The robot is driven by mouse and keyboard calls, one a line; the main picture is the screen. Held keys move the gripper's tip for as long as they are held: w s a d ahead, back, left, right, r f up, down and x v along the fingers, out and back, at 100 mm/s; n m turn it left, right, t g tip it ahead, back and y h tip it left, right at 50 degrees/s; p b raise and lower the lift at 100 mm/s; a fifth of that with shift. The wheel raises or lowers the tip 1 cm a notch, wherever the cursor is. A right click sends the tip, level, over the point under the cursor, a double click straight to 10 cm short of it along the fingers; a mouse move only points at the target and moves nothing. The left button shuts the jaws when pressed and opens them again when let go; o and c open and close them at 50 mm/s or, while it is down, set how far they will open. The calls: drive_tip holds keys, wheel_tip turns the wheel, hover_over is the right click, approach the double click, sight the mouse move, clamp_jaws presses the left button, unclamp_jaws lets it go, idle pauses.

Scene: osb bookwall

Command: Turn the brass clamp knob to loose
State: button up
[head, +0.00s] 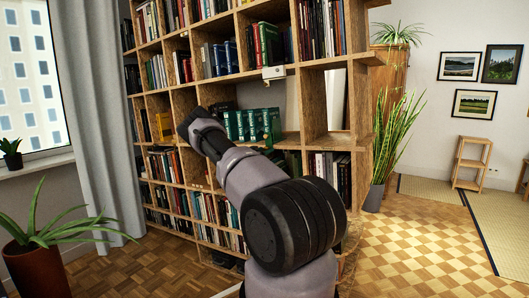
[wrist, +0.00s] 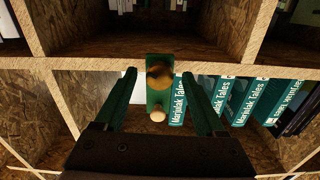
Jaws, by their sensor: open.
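In the wrist view, the brass clamp knob (wrist: 160,77) is a rounded, dark golden piece on a green clamp body (wrist: 157,98) at the front edge of a shelf board. A pale round ball (wrist: 157,116) sits on the same body below it in the picture. My gripper (wrist: 161,77) is open, with one dark green finger to each side of the clamp and a visible gap on both sides. Nothing is held. In the head view, my arm reaches toward the bookcase, and I cannot surely make out the knob or the fingertips there.
Green books (wrist: 220,98) stand beside the clamp, close to the right finger in the wrist view. The wooden bookcase (head: 312,62) has many compartments with upright dividers. A tall plant (head: 395,135) stands at its right end.

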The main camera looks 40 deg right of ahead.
clamp_jaws()
drive_tip(key=shift+n, duration=0.3)
drive_tip(key=n, duration=2.3)
drive_tip(key=shift+f, duration=0.2)
drive_tip(key=shift+n, duration=0.3)
